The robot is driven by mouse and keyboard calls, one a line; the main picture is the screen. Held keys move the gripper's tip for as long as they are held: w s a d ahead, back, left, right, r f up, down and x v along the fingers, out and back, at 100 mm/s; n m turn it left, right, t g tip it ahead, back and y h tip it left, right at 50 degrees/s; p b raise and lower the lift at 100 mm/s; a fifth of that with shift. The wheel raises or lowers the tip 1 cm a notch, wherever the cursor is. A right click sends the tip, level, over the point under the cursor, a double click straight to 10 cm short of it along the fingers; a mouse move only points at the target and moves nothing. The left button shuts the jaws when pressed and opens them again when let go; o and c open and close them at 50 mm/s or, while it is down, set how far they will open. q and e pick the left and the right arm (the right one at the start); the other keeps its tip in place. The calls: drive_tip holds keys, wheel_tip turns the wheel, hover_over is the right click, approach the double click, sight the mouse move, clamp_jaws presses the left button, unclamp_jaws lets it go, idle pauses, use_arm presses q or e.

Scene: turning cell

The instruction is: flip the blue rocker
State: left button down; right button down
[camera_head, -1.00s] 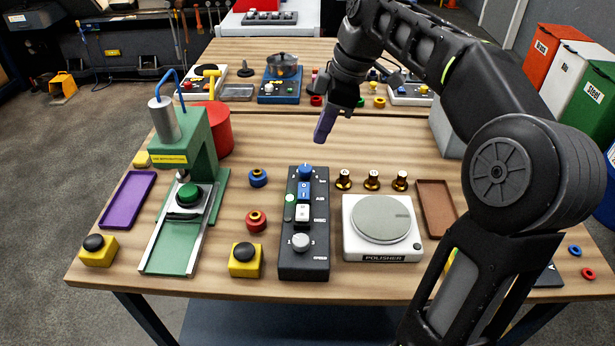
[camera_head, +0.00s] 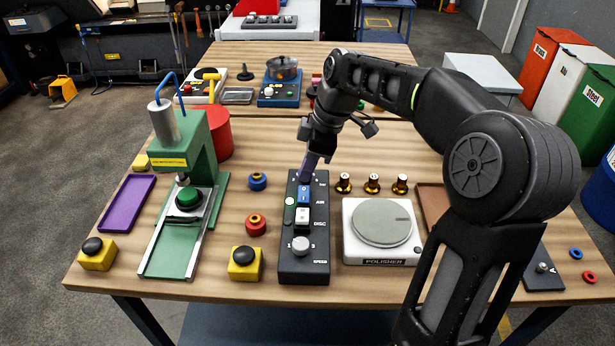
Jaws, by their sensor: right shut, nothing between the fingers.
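The blue rocker (camera_head: 304,195) sits on the dark control panel (camera_head: 304,264), near its far end, above a white rocker (camera_head: 303,216) and a grey knob (camera_head: 300,245). My right gripper (camera_head: 309,170) points down over the far end of the panel, just beyond the blue rocker. Its purple fingers are shut and empty. I cannot tell whether the fingertips touch the panel. My left gripper is not in view.
A green press (camera_head: 197,150) stands left of the panel, and a white polisher (camera_head: 382,222) stands to its right. Blue and red rings (camera_head: 256,222) and a yellow button box (camera_head: 245,262) lie close on the left. Several brass pieces (camera_head: 372,184) stand at the right.

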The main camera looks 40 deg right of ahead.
sight(303, 190)
drive_tip(key=shift+w+d+f, duration=0.15)
drive_tip(key=shift+f, duration=0.75)
drive_tip(key=shift+w+d+f, duration=0.1)
drive_tip(key=shift+f, duration=0.75)
